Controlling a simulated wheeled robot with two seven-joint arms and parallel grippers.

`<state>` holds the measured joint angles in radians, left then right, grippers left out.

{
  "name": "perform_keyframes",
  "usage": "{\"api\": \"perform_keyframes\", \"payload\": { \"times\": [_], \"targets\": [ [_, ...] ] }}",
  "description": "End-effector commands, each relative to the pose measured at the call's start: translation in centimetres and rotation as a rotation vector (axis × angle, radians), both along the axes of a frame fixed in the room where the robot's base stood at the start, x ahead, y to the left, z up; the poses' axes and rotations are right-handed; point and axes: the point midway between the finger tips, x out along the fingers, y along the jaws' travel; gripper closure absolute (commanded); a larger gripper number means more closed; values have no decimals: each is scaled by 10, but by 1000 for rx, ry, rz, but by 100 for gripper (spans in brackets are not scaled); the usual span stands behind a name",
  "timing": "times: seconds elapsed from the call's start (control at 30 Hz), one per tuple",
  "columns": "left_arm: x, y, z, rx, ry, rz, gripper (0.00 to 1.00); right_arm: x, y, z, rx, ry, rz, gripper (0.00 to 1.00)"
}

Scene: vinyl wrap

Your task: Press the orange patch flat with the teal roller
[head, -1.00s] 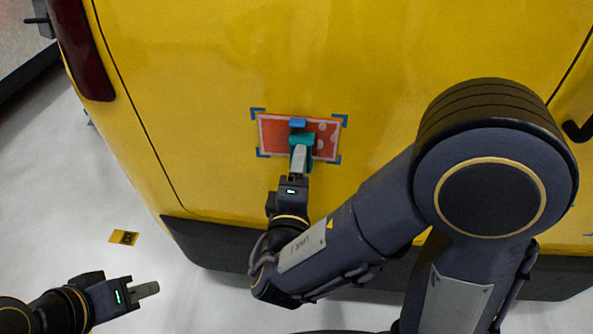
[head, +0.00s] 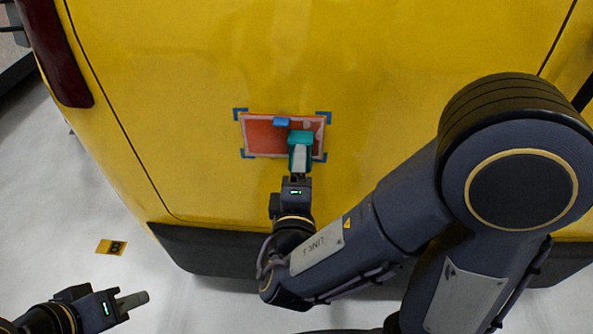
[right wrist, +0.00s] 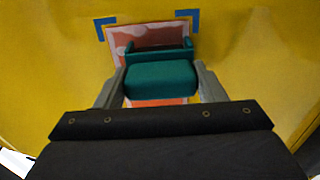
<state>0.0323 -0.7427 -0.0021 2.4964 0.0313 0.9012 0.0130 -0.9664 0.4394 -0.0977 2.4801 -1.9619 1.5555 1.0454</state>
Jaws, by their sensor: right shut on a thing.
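The orange patch (head: 262,140) lies on the yellow van panel, framed by blue corner marks. A few pale spots show near its upper right in the head view and at its upper left in the right wrist view (right wrist: 127,36). A blue piece (head: 281,122) sits at its upper middle. My right gripper (head: 300,157) is shut on the teal roller (head: 301,137), which is over the patch's right part and hides some of it. The roller fills the space between the fingers in the right wrist view (right wrist: 160,80). My left gripper (head: 133,301) hangs apart at lower left; its finger gap is unclear.
The yellow van panel (head: 400,60) spreads around the patch, with a dark bumper (head: 200,250) below. A small yellow marker (head: 111,247) lies on the pale floor. My right arm covers much of the right side.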

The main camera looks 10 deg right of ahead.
Motion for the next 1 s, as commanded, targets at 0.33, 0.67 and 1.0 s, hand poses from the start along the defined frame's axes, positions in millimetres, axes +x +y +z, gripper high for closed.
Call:
{"api": "perform_keyframes", "payload": {
  "times": [0.33, 0.67, 1.0],
  "targets": [
    [0, 0, -4, 0, 0, 0, 72, -5, -17, 0, 0, -1, -2, 55],
    [0, 0, -4, 0, 0, 0, 72, -6, -18, 0, 0, 0, -2, 55],
    [0, 0, -7, 0, 0, 0, 72, -12, -37, 0, 1, 0, -2, 55]
  ]
}}
